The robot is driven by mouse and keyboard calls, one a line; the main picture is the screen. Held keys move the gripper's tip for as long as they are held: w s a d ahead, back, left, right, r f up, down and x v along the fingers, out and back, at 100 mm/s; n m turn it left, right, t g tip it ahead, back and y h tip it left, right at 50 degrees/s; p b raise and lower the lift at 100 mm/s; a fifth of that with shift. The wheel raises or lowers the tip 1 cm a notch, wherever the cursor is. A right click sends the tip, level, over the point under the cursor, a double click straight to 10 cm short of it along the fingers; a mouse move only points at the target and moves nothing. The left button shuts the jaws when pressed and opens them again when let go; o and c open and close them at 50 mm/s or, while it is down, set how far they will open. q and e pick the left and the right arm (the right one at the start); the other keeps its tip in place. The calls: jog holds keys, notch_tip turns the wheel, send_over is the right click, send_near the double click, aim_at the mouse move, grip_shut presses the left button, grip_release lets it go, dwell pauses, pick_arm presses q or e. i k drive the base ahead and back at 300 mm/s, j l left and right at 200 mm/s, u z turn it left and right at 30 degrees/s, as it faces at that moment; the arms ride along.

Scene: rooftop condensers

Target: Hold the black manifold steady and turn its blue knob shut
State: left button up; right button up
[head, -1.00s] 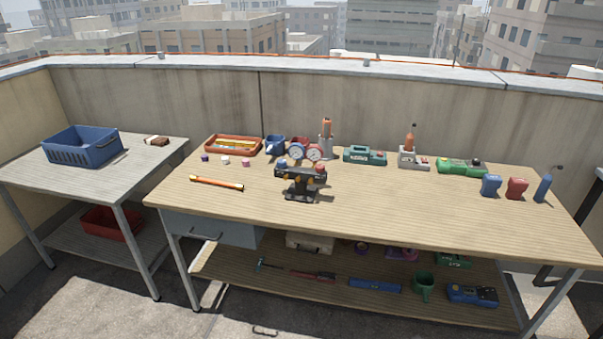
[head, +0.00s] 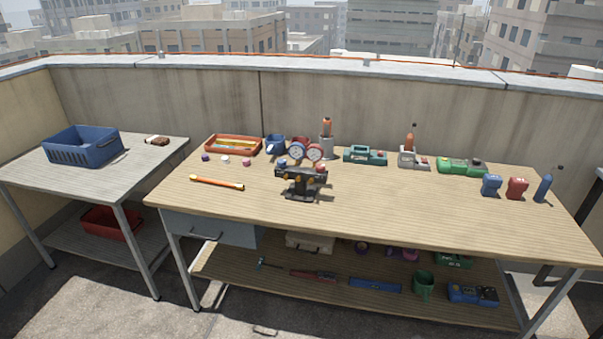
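The black manifold (head: 301,179) stands upright on the wooden workbench, left of the bench's middle. A small blue knob (head: 283,165) sits at its top left and a red knob (head: 321,168) at its top right. The knob's exact turn is too small to tell. Neither of my grippers is in the head view, and nothing touches the manifold.
The workbench (head: 400,215) is clear in front of and right of the manifold. An orange-red stick (head: 217,182) lies to its left. A red tray (head: 233,146), a teal device (head: 365,155) and a green device (head: 461,166) stand along the back. A side table holds a blue crate (head: 82,147).

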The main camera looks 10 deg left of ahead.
aim_at(281, 163)
jog(key=i+j, duration=0.95)
